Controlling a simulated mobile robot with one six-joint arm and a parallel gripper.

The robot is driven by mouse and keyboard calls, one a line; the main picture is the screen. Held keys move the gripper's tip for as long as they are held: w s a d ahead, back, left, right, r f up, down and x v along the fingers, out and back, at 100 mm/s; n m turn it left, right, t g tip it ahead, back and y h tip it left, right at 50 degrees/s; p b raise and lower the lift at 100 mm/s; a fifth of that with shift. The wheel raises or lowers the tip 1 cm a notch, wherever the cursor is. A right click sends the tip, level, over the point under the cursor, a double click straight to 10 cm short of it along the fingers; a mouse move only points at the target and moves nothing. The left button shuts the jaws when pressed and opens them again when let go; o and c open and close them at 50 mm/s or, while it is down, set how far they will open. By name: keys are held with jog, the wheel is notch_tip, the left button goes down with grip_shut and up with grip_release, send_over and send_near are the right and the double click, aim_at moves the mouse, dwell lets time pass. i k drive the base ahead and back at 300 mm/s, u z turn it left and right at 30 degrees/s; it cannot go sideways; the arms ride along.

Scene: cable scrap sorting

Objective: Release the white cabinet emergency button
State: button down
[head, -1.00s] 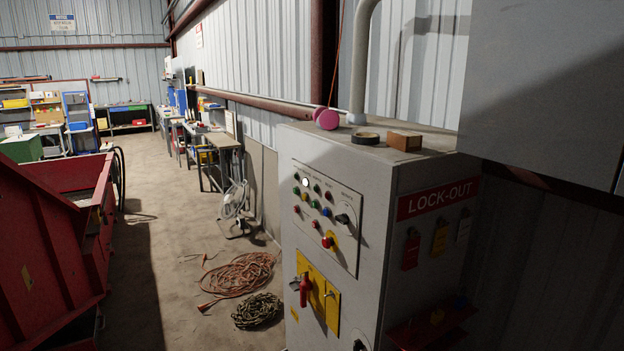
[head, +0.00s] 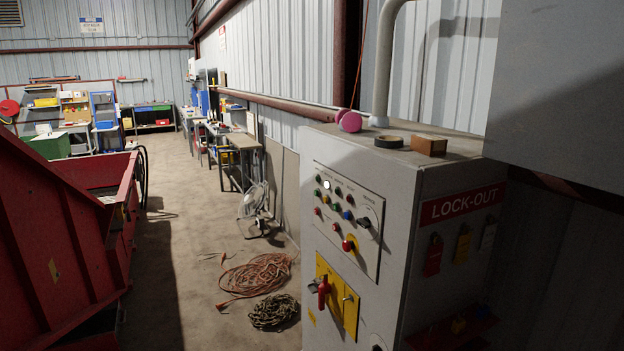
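The white cabinet (head: 395,235) stands at the right of the head view, its control panel (head: 365,258) facing left. Below is a red handle (head: 323,290) on a yellow plate (head: 338,296). My gripper is not in view.
A coiled orange cable (head: 257,274) and a dark chain pile (head: 274,312) lie on the floor left of the cabinet. A red machine (head: 60,245) fills the left side. Bare floor (head: 180,260) runs between them. A grey box (head: 560,90) juts in at the upper right.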

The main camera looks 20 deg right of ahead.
aim_at(346, 244)
jog(key=i, duration=0.85)
